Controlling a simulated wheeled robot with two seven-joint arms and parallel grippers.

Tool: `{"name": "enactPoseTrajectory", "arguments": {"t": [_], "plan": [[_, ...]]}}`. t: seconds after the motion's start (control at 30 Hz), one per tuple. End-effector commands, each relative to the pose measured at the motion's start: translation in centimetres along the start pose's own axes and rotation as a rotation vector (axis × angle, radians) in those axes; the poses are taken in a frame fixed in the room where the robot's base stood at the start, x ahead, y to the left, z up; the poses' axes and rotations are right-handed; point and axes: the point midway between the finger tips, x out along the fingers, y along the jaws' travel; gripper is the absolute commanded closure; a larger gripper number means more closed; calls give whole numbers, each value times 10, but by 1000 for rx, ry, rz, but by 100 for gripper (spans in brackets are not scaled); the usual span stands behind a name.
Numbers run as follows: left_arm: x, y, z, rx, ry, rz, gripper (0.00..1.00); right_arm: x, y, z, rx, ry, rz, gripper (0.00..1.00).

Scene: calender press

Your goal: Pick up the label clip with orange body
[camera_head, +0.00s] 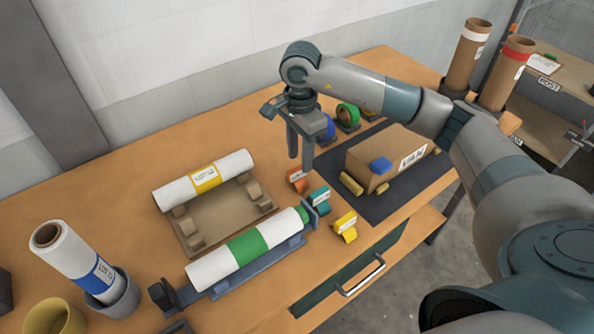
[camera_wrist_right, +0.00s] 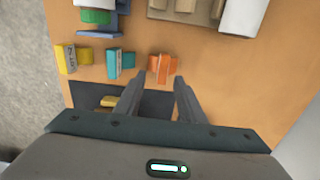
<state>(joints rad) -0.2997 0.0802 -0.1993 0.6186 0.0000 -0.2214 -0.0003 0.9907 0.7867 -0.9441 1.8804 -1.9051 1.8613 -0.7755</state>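The label clip with orange body (camera_head: 298,179) stands on the wooden table, left of the teal clip, in the head view. It also shows in the right wrist view (camera_wrist_right: 162,67), just beyond the fingertips and roughly between their lines. My right gripper (camera_head: 300,164) points down above and close to the orange clip; in the wrist view (camera_wrist_right: 158,82) its two fingers are apart with nothing between them. A teal clip (camera_head: 318,200) and a yellow clip (camera_head: 344,225) stand in a row beside it. My left gripper is not in view.
A roll with a green band (camera_head: 248,244) lies on a blue stand left of the clips. A cradle holds a yellow-banded roll (camera_head: 203,180). A cardboard box (camera_head: 385,158) sits on a dark mat (camera_head: 376,208) to the right. Blue and green tape rolls (camera_head: 347,115) stand behind.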

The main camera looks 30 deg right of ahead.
Motion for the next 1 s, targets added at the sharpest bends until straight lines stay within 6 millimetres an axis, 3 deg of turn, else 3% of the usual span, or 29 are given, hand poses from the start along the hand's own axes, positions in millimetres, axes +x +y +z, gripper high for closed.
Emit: {"name": "enactPoseTrajectory", "arguments": {"t": [0.47, 0.73, 1.0], "plan": [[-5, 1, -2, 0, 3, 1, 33, 5, -1, 1, 0, -1, 0, 64], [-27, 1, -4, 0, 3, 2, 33, 31, -4, 6, 0, -1, 4, 64], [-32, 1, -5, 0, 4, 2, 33, 54, -5, 5, 0, 0, 0, 64]]}}
